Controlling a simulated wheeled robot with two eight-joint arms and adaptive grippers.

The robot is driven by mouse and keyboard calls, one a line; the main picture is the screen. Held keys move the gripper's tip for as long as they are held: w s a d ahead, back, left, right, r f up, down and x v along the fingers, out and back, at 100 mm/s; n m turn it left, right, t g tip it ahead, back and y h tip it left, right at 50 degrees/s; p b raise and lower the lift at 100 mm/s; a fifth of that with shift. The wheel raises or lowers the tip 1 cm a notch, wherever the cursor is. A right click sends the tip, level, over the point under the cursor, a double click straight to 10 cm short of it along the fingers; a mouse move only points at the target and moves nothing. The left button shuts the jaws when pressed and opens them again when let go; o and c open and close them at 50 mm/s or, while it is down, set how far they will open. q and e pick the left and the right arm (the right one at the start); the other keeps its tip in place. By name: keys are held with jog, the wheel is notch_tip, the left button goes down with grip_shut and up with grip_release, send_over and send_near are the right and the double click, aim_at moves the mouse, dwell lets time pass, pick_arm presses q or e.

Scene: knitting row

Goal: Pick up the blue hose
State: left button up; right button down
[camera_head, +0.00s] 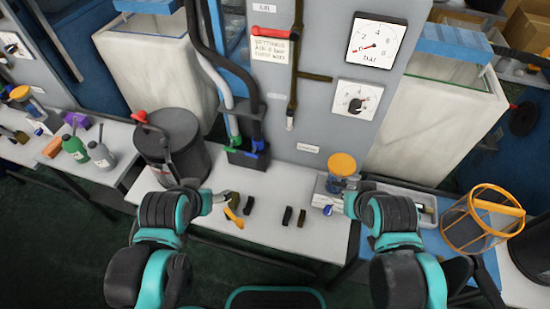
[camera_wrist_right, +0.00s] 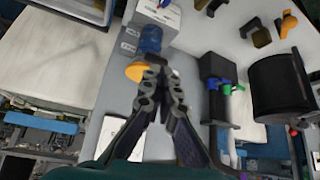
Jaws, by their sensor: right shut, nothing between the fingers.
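In the head view, a dark hose with a blue end fitting (camera_head: 257,145) hangs down the grey panel into a black holder (camera_head: 246,157). A pale grey hose (camera_head: 228,105) with a green end fitting (camera_head: 234,141) hangs beside it. The blue and green fittings also show at the holder (camera_wrist_right: 213,68) in the right wrist view. My left gripper (camera_head: 230,196) is low over the white table, apart from the hoses; its jaw opening is unclear. My right gripper (camera_head: 328,203) is shut and empty, beside the yellow-lidded blue jar (camera_head: 342,167); its fingers (camera_wrist_right: 155,76) show in the wrist view.
A dark drum (camera_head: 172,145) stands left of the holder. Small dark and yellow pieces (camera_head: 234,217) lie near the front of the white table (camera_head: 270,190). An orange-framed basket (camera_head: 478,220) is at the right. Bare table lies between the holder and the small pieces.

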jog(key=c, duration=2.3)
grip_release()
jog(key=o, duration=1.1)
jog(key=shift+o, duration=0.2)
